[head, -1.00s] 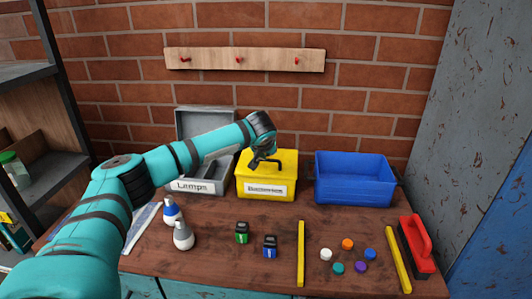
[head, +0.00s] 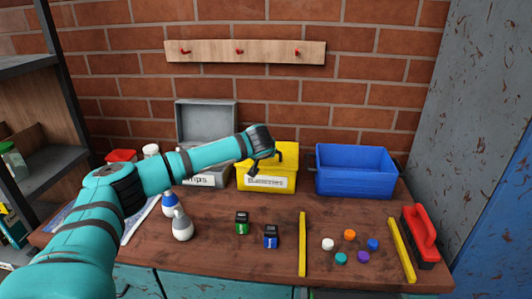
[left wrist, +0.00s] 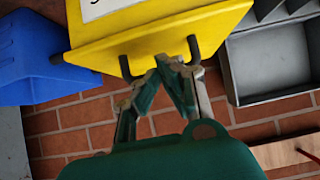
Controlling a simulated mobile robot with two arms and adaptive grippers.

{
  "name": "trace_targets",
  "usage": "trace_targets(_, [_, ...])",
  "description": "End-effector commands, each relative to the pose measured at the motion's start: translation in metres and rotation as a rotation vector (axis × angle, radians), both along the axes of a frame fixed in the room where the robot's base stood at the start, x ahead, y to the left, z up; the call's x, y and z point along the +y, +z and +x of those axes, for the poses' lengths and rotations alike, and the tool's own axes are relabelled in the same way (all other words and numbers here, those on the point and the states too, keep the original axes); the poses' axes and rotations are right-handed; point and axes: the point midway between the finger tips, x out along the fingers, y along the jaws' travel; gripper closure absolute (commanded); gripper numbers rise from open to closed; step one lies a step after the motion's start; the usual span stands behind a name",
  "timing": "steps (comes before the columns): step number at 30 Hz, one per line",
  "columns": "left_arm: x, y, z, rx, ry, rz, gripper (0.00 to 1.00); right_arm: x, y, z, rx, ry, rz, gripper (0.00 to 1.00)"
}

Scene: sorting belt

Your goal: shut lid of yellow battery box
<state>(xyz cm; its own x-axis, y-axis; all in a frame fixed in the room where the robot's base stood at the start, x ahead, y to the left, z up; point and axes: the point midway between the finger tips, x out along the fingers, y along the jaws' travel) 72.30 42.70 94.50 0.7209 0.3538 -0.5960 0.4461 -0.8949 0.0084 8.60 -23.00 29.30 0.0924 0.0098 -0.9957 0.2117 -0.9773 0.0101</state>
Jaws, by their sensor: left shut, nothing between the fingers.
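The yellow battery box (head: 266,183), with a white label, stands at the back middle of the bench. Its yellow lid (head: 287,152) lies down over the box; I cannot tell whether it is fully seated. My left gripper (head: 256,166) is over the lid, shut and empty, and partly hides it in the head view. In the left wrist view, the gripper's tips (left wrist: 165,62) meet close to the yellow lid (left wrist: 150,40), between the two visible ends of a dark handle (left wrist: 193,48). Contact is unclear. My right gripper is out of view.
The grey lamps box (head: 206,122), lid raised, stands left of the yellow box, partly behind my arm. A blue bin (head: 355,184) stands to its right.

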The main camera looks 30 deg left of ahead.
Motion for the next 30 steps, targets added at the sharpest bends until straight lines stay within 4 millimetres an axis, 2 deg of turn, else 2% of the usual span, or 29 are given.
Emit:
trace_targets(14, [0.000, 0.005, 0.000, 0.000, 0.001, -0.001, 1.00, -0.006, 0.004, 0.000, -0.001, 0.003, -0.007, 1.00])
trace_targets(22, [0.000, 0.049, -0.002, -0.001, 0.001, -0.001, 1.00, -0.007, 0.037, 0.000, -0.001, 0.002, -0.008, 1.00])
trace_targets(23, [-0.004, 0.030, -0.010, 0.005, -0.002, 0.001, 1.00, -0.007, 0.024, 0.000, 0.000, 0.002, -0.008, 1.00])
trace_targets(24, [-0.007, 0.024, -0.018, 0.005, -0.002, 0.002, 1.00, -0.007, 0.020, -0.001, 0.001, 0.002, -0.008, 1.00])
trace_targets(30, [-0.024, 0.003, -0.050, 0.003, -0.002, 0.001, 1.00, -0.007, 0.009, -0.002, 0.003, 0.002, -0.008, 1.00])
